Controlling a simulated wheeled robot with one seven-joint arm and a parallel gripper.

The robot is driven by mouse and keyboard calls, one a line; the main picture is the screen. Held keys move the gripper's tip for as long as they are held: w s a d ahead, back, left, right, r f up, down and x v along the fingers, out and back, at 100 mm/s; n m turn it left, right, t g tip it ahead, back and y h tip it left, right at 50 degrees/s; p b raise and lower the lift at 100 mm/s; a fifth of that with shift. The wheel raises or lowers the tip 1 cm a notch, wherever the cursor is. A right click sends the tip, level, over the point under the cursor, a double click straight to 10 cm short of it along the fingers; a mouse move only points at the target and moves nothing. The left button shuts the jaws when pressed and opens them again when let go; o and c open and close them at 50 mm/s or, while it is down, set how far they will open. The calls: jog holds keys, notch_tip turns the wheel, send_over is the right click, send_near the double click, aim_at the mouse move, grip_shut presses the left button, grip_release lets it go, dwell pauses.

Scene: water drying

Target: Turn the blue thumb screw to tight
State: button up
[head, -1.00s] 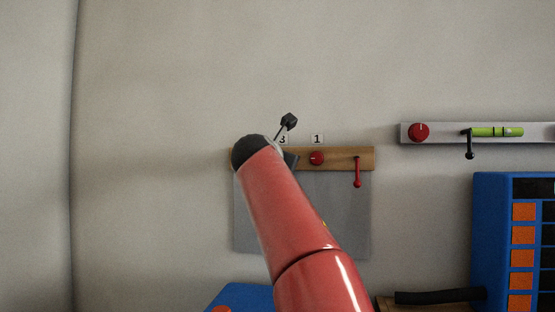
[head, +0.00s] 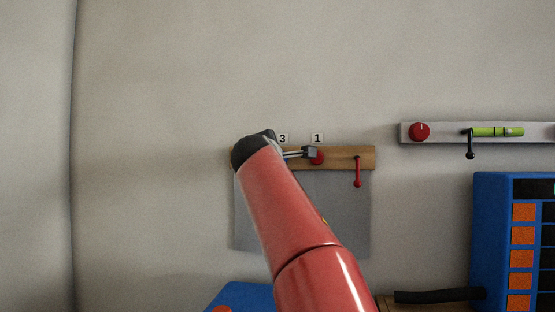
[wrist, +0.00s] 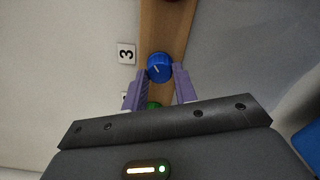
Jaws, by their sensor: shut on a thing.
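The blue thumb screw (wrist: 159,66) sits on a wooden rail (wrist: 166,25) in the wrist view. A short white mark runs from its middle toward the lower left of that picture. My gripper (wrist: 161,74) is shut on it, with the purple fingertips at either side of the knob's lower part. The same rail shows there (head: 338,165) on the wall.
A white label 3 (wrist: 126,54) is beside the blue screw. A green knob (wrist: 153,105) shows between my fingers. On the rail are a red knob (head: 318,159) and a red lever (head: 358,172). A second, grey rail (head: 440,139) is at right.

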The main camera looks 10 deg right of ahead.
jog(key=shift+f+n+b, duration=0.2)
jog(key=shift+n+b, duration=1.7)
jog(key=shift+n, duration=12.7)
